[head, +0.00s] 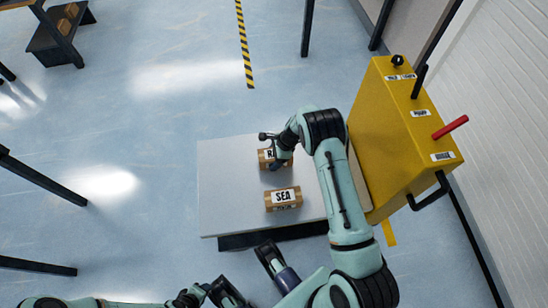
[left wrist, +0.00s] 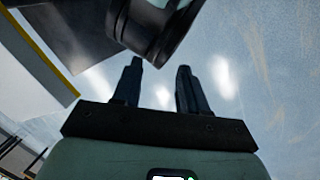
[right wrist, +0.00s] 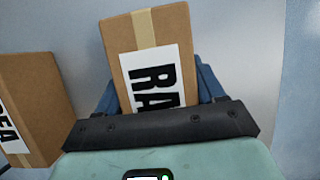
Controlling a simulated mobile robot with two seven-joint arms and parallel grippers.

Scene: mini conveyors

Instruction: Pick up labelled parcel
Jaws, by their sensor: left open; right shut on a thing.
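A brown parcel (head: 264,160) with a white label starting "RA" lies on the grey table top; the label's end is hidden by my right gripper. In the right wrist view this parcel (right wrist: 163,30) stands between the fingers. My right gripper (head: 278,158) is shut on it, one finger at each side. A second brown parcel (head: 283,207), labelled "SEA", lies just in front of it on the table; it also shows at the left of the right wrist view (right wrist: 38,95). My left gripper (left wrist: 158,80) is open and empty, away from the parcels.
The grey table (head: 225,195) is bare on its left side. A yellow cabinet (head: 385,140) with a red lever (head: 450,127) stands close to its right. A dark shelf (head: 60,40) with brown boxes is at the far left. Floor left of the table is open.

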